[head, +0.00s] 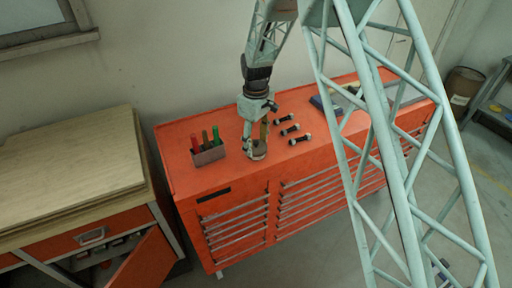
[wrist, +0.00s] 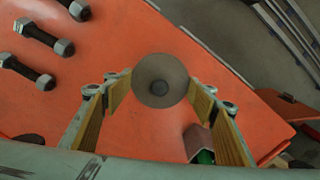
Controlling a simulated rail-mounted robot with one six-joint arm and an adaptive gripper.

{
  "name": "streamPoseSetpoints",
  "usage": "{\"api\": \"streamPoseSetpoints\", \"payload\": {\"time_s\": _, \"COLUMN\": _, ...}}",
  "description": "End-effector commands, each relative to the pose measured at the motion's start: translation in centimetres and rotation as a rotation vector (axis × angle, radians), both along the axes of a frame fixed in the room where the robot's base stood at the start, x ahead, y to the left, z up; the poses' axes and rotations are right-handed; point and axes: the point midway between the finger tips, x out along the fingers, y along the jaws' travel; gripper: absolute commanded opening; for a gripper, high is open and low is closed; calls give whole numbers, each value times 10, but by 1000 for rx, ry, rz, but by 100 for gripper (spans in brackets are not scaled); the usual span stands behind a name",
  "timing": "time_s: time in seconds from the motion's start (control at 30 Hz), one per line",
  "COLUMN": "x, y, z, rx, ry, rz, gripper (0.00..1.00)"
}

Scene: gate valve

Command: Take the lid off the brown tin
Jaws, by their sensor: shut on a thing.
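The brown tin (head: 258,155) stands on the red cabinet top, mostly hidden by my gripper (head: 256,146) in the head view. In the wrist view its round grey-brown lid (wrist: 160,70), with a dark knob in the middle, is seen from above. My gripper (wrist: 160,92) has its yellowish finger pads on opposite sides of the lid's rim and is shut on it. The tin's body is hidden under the lid in the wrist view. I cannot tell whether the lid is seated on the tin or raised a little.
A small holder (head: 208,156) with red, brown and green handles stands left of the tin. Three dark bolts (head: 289,130) lie to the right. A dark blue object (head: 325,106) lies farther right. The red cabinet's front top (head: 225,178) is clear.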

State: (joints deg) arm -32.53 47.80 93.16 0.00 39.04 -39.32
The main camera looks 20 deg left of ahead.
Motion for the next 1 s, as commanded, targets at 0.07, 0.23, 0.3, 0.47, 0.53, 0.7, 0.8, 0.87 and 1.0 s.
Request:
{"api": "streamPoseSetpoints", "payload": {"time_s": 0.07, "x": 0, "y": 0, "z": 0, "rx": 0, "ry": 0, "rz": 0, "gripper": 43}}
{"api": "streamPoseSetpoints", "payload": {"time_s": 0.23, "x": 0, "y": 0, "z": 0, "rx": 0, "ry": 0, "rz": 0, "gripper": 43}}
{"api": "streamPoseSetpoints", "payload": {"time_s": 0.3, "x": 0, "y": 0, "z": 0, "rx": 0, "ry": 0, "rz": 0, "gripper": 43}}
{"api": "streamPoseSetpoints", "payload": {"time_s": 0.47, "x": 0, "y": 0, "z": 3, "rx": 1, "ry": 0, "rz": 0, "gripper": 43}}
{"api": "streamPoseSetpoints", "payload": {"time_s": 0.53, "x": 0, "y": 0, "z": 5, "rx": 1, "ry": -1, "rz": 0, "gripper": 43}}
{"api": "streamPoseSetpoints", "payload": {"time_s": 0.7, "x": 0, "y": 0, "z": 14, "rx": 0, "ry": 0, "rz": 0, "gripper": 43}}
{"api": "streamPoseSetpoints", "payload": {"time_s": 0.8, "x": 0, "y": 0, "z": 21, "rx": 1, "ry": -1, "rz": 0, "gripper": 43}}
{"api": "streamPoseSetpoints", "payload": {"time_s": 0.87, "x": 1, "y": 0, "z": 25, "rx": 2, "ry": -2, "rz": 0, "gripper": 43}}
{"api": "streamPoseSetpoints", "payload": {"time_s": 1.0, "x": 0, "y": 0, "z": 35, "rx": 1, "ry": -1, "rz": 0, "gripper": 43}}
